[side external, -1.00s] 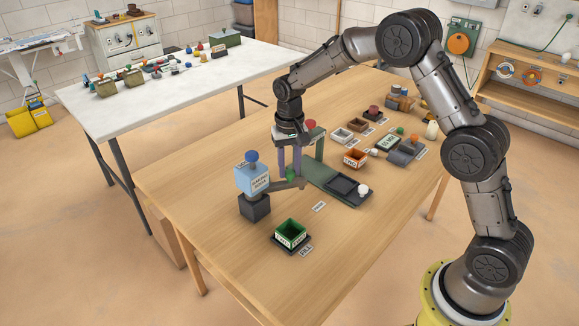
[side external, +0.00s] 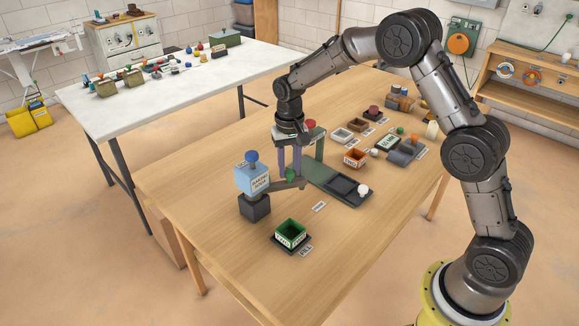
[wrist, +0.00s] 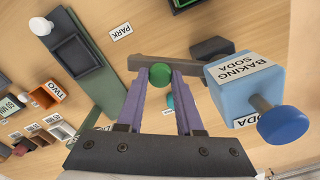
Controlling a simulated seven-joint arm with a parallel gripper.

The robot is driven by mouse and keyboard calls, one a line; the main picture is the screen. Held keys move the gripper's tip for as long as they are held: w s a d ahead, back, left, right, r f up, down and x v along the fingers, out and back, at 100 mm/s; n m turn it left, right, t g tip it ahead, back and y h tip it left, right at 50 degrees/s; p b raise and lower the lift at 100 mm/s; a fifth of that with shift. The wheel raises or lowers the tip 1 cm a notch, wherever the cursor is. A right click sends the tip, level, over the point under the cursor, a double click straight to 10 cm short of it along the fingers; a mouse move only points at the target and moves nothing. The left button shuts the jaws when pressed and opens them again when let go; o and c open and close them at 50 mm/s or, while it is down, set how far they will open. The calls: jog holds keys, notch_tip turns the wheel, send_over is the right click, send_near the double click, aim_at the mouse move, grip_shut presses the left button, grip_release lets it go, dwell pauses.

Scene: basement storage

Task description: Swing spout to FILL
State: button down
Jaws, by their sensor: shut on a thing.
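The baking soda dispenser is a light blue box (side external: 252,179) with a blue knob on top, on a dark block. It also shows in the wrist view (wrist: 240,88). A grey-brown spout (wrist: 198,62) extends from under the box, with a green knob (wrist: 160,74) on it. My gripper (wrist: 161,73) has its purple fingers shut on this green knob. In the side view my gripper (side external: 290,173) is over the spout's outer part. The FILL label (side external: 306,251) lies beside a green open box (side external: 291,235). The PARK label (side external: 319,206) lies nearer the spout; the wrist view shows it too (wrist: 120,32).
A green-based stand (side external: 318,178) with a dark tray and white knob is just right of my gripper. An orange box (side external: 355,158) and several small trays stand farther back. The wooden table (side external: 225,275) is clear at the front left.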

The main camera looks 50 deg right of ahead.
jog(key=shift+s+a, duration=0.1)
dwell(0.4)
jog(key=s+a+m, duration=0.4)
jog(key=a+m, duration=0.4)
jog(key=m, duration=0.4)
jog(key=shift+s+a, duration=0.3)
jog(key=shift+s, duration=0.1)
jog(key=shift+r, duration=0.1)
jog(key=c, duration=0.5)
grip_release()
jog(key=shift+c, duration=0.2)
notch_tip(320, 180, up, 14)
